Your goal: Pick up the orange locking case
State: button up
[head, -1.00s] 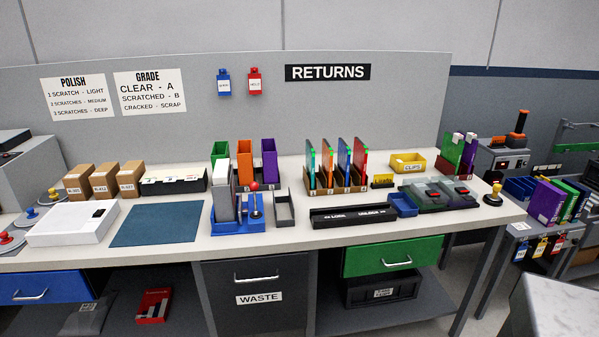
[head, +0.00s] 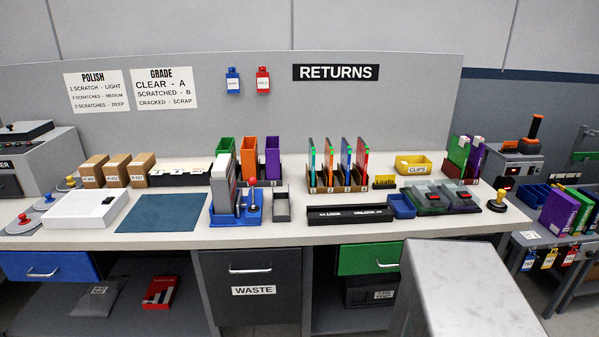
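A thin orange case (head: 328,163) stands upright in a brown slotted rack (head: 346,188) at the middle of the bench. It is second from the left, between a green-edged blue case (head: 312,160) and a blue case (head: 345,163); a red case (head: 362,165) is at the right end. Its lower part is hidden by the rack, and any lock on it is too small to make out. My gripper is not in view.
A black lock/unlock bar (head: 350,214) lies in front of the rack. An orange bin (head: 247,150) stands left of it, behind a blue lever fixture (head: 238,208). A pale grey block-like surface (head: 465,285) fills the lower right foreground, before the bench.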

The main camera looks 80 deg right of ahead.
aim_at(328, 161)
jog(key=z, duration=0.6)
jog(key=k, duration=0.15)
jog(key=u, duration=1.7)
jog(key=k, duration=2.45)
jog(key=z, duration=0.5)
